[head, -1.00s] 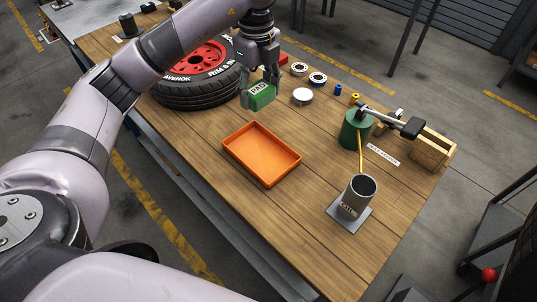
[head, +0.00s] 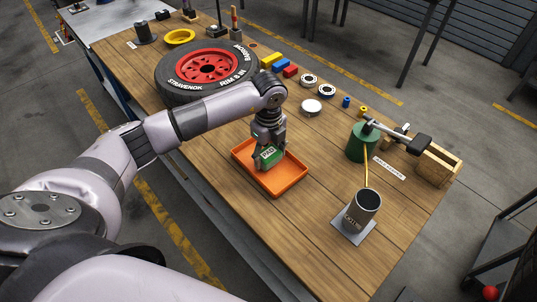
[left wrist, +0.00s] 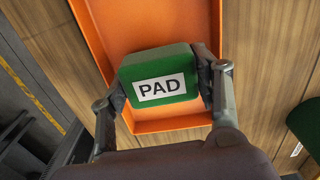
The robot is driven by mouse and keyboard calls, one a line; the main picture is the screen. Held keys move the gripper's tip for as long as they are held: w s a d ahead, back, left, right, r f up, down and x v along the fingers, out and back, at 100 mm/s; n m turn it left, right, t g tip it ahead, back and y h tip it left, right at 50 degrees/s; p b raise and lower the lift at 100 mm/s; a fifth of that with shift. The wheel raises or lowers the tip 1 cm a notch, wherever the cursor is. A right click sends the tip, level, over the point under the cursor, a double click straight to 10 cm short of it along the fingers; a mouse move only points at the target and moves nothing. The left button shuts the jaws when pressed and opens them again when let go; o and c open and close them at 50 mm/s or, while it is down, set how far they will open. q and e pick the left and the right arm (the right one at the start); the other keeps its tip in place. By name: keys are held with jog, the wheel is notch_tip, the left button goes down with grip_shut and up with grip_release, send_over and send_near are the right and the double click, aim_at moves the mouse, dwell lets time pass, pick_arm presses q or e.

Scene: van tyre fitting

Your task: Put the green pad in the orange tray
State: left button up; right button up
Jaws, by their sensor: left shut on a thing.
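The green pad (head: 268,154) has a white label reading PAD. My left gripper (head: 267,150) is shut on it, and the left wrist view shows a finger on each side of the pad (left wrist: 159,78). The orange tray (head: 287,186) lies on the wooden table, and the pad is over its upper left part in the head view. In the left wrist view the tray (left wrist: 150,25) shows behind the pad. I cannot tell whether the pad touches the tray floor. My right gripper is not in view.
A tyre with a red rim (head: 207,68) lies behind the tray. A grey cup (head: 367,205) on a plate and a green cylinder (head: 362,142) with a tool across it stand to the right. A white disc (head: 312,106) lies behind.

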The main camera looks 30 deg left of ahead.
pick_arm(q)
jog(key=shift+f, duration=0.7)
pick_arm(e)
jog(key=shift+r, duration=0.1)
pick_arm(q)
jog(key=shift+f, duration=0.25)
jog(key=o, duration=0.7)
jog(key=shift+r, duration=0.1)
jog(key=o, duration=0.4)
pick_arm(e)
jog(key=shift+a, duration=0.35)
